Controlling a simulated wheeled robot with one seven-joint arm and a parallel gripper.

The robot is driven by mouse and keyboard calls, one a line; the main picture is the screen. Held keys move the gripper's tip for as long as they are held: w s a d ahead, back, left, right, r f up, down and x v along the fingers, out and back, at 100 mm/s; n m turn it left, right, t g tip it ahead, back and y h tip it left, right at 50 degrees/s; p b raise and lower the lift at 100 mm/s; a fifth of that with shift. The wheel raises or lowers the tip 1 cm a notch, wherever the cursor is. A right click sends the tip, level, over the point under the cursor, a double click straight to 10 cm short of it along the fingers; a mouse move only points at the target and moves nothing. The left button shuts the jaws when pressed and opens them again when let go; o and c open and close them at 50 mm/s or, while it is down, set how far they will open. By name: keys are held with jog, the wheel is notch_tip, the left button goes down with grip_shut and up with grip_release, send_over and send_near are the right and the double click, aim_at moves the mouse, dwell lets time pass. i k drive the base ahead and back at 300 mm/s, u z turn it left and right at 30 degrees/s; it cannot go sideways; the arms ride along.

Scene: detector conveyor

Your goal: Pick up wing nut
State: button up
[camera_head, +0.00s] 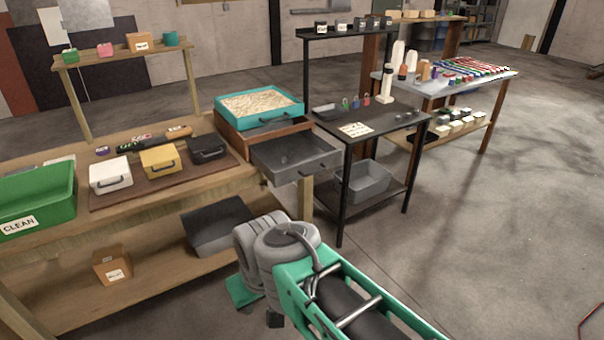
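I cannot make out a wing nut for certain. A small item (284,158) lies in the open grey drawer (303,171), too small to identify. Small metallic pieces (400,117) lie at the right of the black table, also too small to name. My arm reaches in from the bottom right, in front of the wooden bench and below the drawer. Its grey joints hide most of the far end. Only a green part and a small dark part show below them, and I cannot tell the state of my gripper's fingers.
A teal tray of grainy material (262,121) sits above the drawer. The wooden bench holds a green CLEAN bin (45,205) and white, yellow and black boxes on a brown mat. The black table (375,127) stands right of the drawer. Open floor (470,230) lies at the right.

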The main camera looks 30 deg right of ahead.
aim_at(284, 160)
jog(key=u, duration=0.05)
jog(key=k, duration=0.6)
jog(key=z, duration=0.65)
jog(key=i, duration=1.55)
jog(key=u, duration=1.4)
jog(key=i, duration=0.75)
jog(key=u, duration=0.1)
